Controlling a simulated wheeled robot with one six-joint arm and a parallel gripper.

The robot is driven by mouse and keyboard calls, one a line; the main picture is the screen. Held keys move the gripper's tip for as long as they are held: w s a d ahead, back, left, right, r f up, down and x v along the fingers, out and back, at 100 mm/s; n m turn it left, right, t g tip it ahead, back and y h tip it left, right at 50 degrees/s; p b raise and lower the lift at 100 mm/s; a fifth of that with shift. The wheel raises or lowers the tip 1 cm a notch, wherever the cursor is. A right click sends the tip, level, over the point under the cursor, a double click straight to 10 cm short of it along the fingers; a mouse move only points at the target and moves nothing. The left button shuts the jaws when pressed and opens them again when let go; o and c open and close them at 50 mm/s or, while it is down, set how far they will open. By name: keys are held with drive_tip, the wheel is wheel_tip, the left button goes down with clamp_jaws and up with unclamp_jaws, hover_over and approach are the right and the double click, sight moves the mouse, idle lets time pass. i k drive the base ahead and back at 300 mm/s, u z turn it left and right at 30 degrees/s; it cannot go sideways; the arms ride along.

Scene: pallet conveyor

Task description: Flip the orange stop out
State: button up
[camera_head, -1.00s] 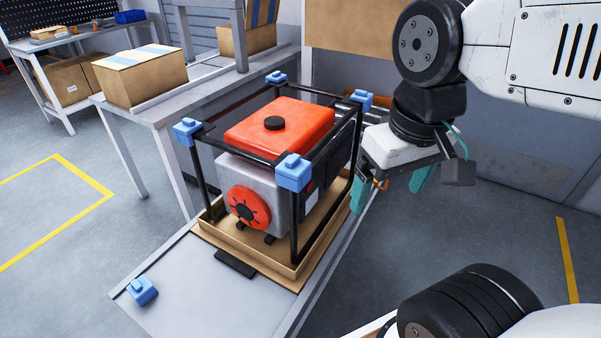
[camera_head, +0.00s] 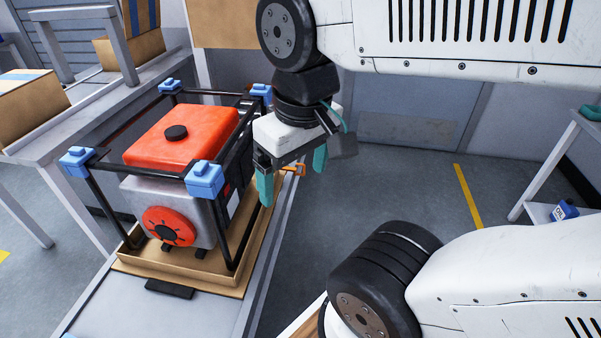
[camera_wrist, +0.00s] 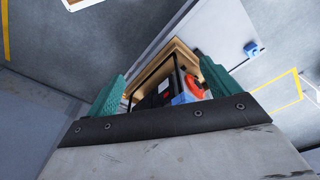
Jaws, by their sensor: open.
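The orange stop (camera_head: 297,169) is a small bracket at the conveyor's right edge, beside the framed generator (camera_head: 180,140). It shows in the head view just behind and between my fingers, partly hidden. My gripper (camera_head: 292,175) is open and points down, its two teal fingers apart. I cannot tell whether a finger touches the stop. In the wrist view my gripper (camera_wrist: 160,88) also shows open, with the generator's black frame and red cover (camera_wrist: 194,88) beyond. I cannot make out the stop there.
The generator stands in a cardboard tray (camera_head: 190,277) on the grey conveyor (camera_head: 110,310), left of my gripper. Open floor (camera_head: 400,190) lies to the right.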

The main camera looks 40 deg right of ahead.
sight(287, 168)
drive_tip(key=z, duration=0.5)
drive_tip(key=k, duration=0.6)
drive_tip(key=z, duration=0.9)
drive_tip(key=i, duration=1.1)
drive_tip(key=u, duration=0.8)
